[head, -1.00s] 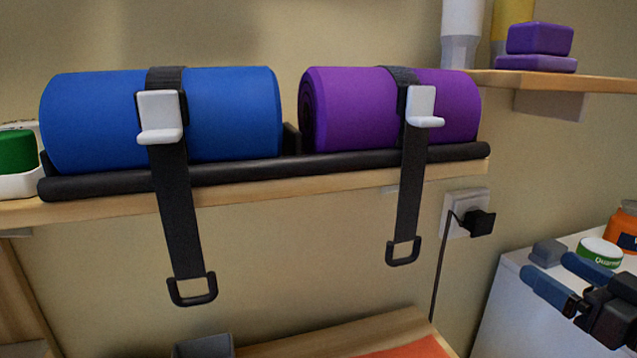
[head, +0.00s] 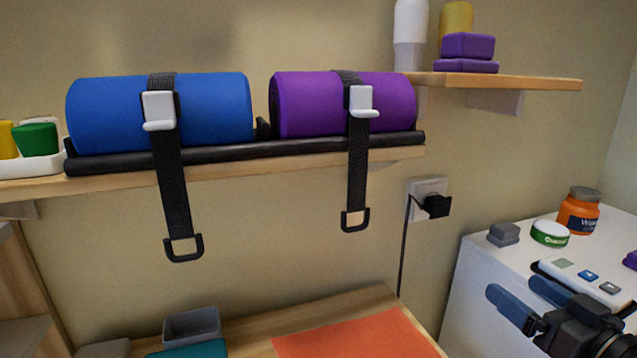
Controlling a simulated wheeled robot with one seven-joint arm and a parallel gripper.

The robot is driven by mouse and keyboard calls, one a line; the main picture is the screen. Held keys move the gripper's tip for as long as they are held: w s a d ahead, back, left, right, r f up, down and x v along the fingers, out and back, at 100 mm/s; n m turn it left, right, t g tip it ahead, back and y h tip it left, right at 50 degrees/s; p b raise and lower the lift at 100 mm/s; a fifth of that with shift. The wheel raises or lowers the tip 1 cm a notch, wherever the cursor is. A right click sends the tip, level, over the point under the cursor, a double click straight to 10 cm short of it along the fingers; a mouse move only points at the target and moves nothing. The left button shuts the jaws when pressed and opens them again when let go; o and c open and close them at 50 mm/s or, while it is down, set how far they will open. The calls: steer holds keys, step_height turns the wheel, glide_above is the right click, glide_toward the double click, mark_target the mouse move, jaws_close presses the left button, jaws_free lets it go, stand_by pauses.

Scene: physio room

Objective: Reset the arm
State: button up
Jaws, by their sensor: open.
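My gripper (head: 515,300) is at the lower right of the head view, in front of the white cabinet (head: 470,275). Its two blue-grey fingers are spread apart with nothing visible between them. Part of my arm shows behind the fingers at the right edge. A blue roll (head: 215,110) and a purple roll (head: 310,105) lie on the wall shelf (head: 240,168). Each has a black strap with a white buckle, and the strap ends hang below the shelf. My gripper is well apart from both rolls.
On the cabinet stand an orange jar (head: 577,212), a green-and-white tin (head: 550,233), a grey block (head: 503,234) and a white device (head: 567,275) close to my gripper. A grey bin (head: 192,326) and an orange mat (head: 350,337) are below the shelf. Purple blocks (head: 467,47) sit on the upper shelf.

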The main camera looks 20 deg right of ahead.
steer(key=s+a+f+m, duration=0.1)
steer(key=a+f, duration=0.1)
steer(key=s+a+f+g+h, duration=0.1)
steer(key=s+a+f, duration=0.1)
steer(key=a, duration=0.1)
steer(key=s+a+f+m+p, duration=0.1)
steer(key=a+f, duration=0.1)
steer(key=shift+s+a+f+m+g+h, duration=0.15)
steer(key=shift+a+f+m+g+h, duration=0.15)
steer(key=shift+a+f+g, duration=0.1)
steer(key=s+a+f+g+p, duration=0.1)
steer(key=s+a+f, duration=0.1)
steer(key=s+a, duration=0.45)
steer(key=s+a+f+p, duration=0.1)
steer(key=s+a, duration=0.2)
steer(key=s, duration=0.6)
steer(key=s+a+r+n+y, duration=0.2)
steer(key=s+r, duration=0.3)
steer(key=s, duration=0.5)
steer(key=shift+s+a+n+p, duration=0.3)
steer(key=shift+a+n, duration=0.2)
steer(key=shift+n, duration=0.4)
